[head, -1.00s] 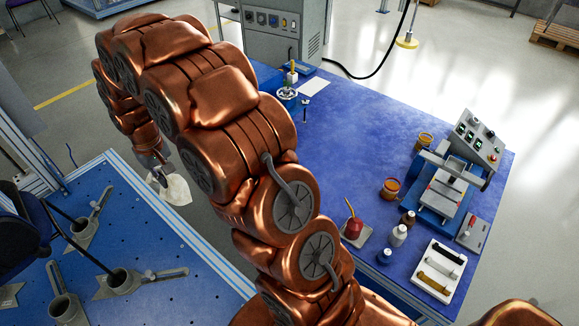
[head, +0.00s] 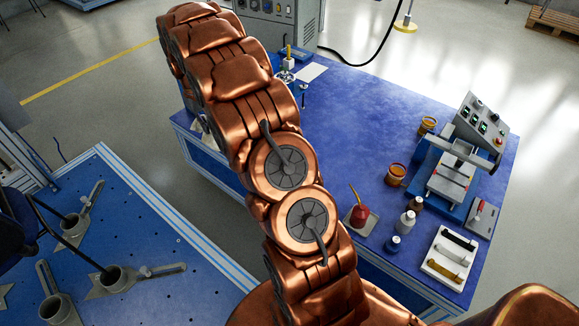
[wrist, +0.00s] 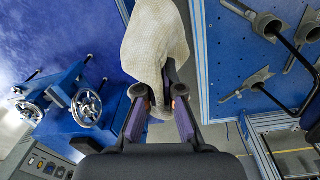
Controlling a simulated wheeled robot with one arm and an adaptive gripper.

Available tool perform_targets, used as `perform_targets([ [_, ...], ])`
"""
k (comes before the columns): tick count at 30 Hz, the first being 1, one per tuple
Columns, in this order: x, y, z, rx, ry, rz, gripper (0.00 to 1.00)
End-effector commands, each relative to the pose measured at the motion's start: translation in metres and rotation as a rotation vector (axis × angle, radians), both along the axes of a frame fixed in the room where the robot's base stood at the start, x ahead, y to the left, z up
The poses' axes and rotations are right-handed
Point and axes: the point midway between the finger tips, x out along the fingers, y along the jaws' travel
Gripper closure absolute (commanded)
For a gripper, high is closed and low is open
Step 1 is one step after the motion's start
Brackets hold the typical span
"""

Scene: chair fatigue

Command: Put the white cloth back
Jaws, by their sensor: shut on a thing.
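The white cloth (wrist: 155,45) hangs bunched between the fingers of my gripper (wrist: 161,92) in the wrist view. The fingers are shut on it, and its loose folds spread beyond the fingertips. In the wrist view it is over the gap between two blue surfaces, with floor showing beside it. In the head view my arm hides the gripper and most or all of the cloth. A small pale patch shows at the arm's left edge, too small to tell.
A blue table (head: 345,115) holds a red oil can (head: 361,216), bottles, amber jars, a white tray (head: 429,266) and a press machine (head: 450,180). A perforated blue bench (head: 120,235) with metal fixtures is at left. The wrist view shows handwheels (wrist: 86,107) at left.

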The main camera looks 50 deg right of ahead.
Motion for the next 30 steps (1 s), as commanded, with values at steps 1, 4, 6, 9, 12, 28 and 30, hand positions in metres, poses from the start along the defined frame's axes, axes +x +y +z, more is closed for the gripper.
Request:
perform_targets([
  [1,0.001,-0.014,-0.009,-0.002,0.0,-0.011,1.0],
  [4,0.005,-0.038,-0.016,-0.006,-0.002,-0.022,1.0],
  [6,0.005,-0.054,-0.024,-0.006,0.002,-0.03,1.0],
  [9,0.005,-0.077,-0.032,-0.006,0.004,-0.041,1.0],
  [12,0.004,-0.099,-0.04,-0.006,0.003,-0.05,1.0],
  [28,-0.017,-0.21,-0.089,0.013,0.003,-0.086,1.0],
  [30,-0.022,-0.224,-0.095,0.016,0.002,-0.089,1.0],
])
